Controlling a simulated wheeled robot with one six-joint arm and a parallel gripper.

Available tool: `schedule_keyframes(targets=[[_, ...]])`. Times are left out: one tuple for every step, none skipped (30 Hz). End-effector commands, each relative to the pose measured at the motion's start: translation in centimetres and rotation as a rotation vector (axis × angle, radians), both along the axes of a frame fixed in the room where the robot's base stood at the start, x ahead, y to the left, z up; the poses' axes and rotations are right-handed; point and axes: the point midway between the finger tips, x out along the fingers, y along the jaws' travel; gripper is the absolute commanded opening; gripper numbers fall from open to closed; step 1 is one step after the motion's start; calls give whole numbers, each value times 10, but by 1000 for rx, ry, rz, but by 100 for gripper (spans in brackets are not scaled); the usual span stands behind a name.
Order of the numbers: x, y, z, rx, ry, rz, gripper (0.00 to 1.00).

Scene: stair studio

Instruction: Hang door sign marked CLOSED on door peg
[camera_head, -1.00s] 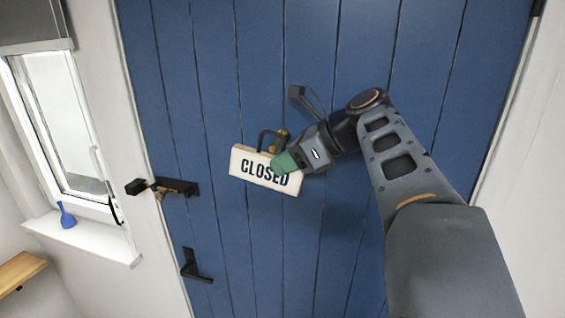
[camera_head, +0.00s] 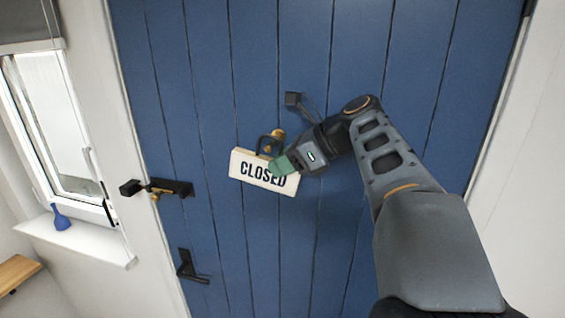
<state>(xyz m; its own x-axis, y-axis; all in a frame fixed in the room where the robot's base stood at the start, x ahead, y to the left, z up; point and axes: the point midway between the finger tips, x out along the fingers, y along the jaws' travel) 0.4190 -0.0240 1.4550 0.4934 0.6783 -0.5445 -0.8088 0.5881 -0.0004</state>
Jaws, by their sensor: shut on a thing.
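The white door sign marked CLOSED (camera_head: 249,168) is in front of the blue door, slightly tilted with its right end lower. A dark loop handle (camera_head: 264,146) rises from its top edge. My gripper (camera_head: 281,166) is shut on the sign at its upper right, with green fingertips over part of the face. A brass door peg (camera_head: 278,134) shows just above the gripper, at the upper right of the loop. I cannot tell whether the loop is around the peg or only in front of it.
The blue door (camera_head: 200,90) fills the middle. A black latch (camera_head: 170,188) and a black handle (camera_head: 190,268) are on its left side. A blue vase (camera_head: 61,218) stands on the windowsill (camera_head: 90,243) at left.

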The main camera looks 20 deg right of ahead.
Motion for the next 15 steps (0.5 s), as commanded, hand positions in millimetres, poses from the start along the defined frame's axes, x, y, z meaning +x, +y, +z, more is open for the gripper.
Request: schedule_keyframes(targets=[[0, 0, 0, 0, 0, 0, 0], [0, 0, 0, 0, 0, 0, 0], [0, 0, 0, 0, 0, 0, 0], [0, 0, 0, 0, 0, 0, 0], [0, 0, 0, 0, 0, 0, 0], [0, 0, 0, 0, 0, 0, 0], [0, 0, 0, 0, 0, 0, 0], [0, 0, 0, 0, 0, 0, 0], [0, 0, 0, 0, 0, 0, 0], [0, 0, 0, 0, 0, 0, 28], [0, 0, 0, 0, 0, 0, 31], [0, 0, 0, 0, 0, 0, 35], [0, 0, 0, 0, 0, 0, 38], [0, 0, 0, 0, 0, 0, 41], [0, 0, 0, 0, 0, 0, 44]])
